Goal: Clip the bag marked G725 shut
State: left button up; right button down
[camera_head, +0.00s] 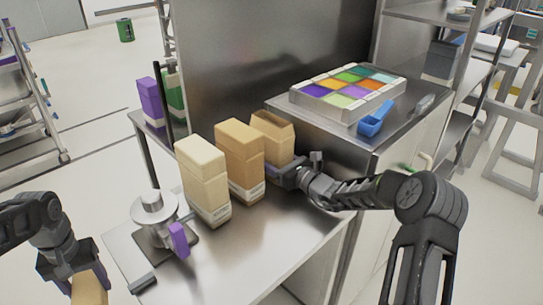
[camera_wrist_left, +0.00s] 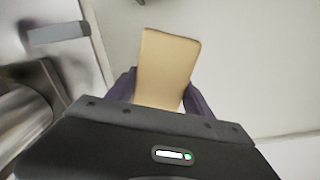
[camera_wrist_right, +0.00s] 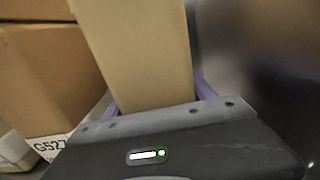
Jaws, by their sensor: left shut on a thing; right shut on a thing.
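Three paper bags stand on the metal table: a pale one (camera_head: 203,180), a tan one (camera_head: 239,160) and a brown one (camera_head: 272,138) whose top looks open. My right gripper (camera_head: 296,174) is shut on the brown bag, which rises between its fingers in the right wrist view (camera_wrist_right: 143,50). The bag beside it there (camera_wrist_right: 45,75) has a label reading G527. I cannot read a G725 label. My left gripper (camera_head: 84,275) is shut on a tan, box-like thing (camera_wrist_left: 166,68), away from the table at lower left. A purple clip-like piece (camera_head: 179,239) is by the scale.
A round metal scale-like device (camera_head: 153,210) stands at the table's left. A raised counter (camera_head: 345,135) holds a tray of coloured squares (camera_head: 347,103) and a blue scoop (camera_head: 374,121). Purple (camera_head: 151,101) and green (camera_head: 175,92) packs stand behind. The table's front right is clear.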

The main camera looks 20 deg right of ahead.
jog(key=shift+r, duration=0.2)
jog(key=shift+f, duration=0.15)
jog(key=shift+c, duration=1.6)
grip_release()
jog(key=shift+f, duration=0.1)
jog(key=b, duration=0.2)
send_over(300, 192)
jog(key=shift+a, duration=0.1)
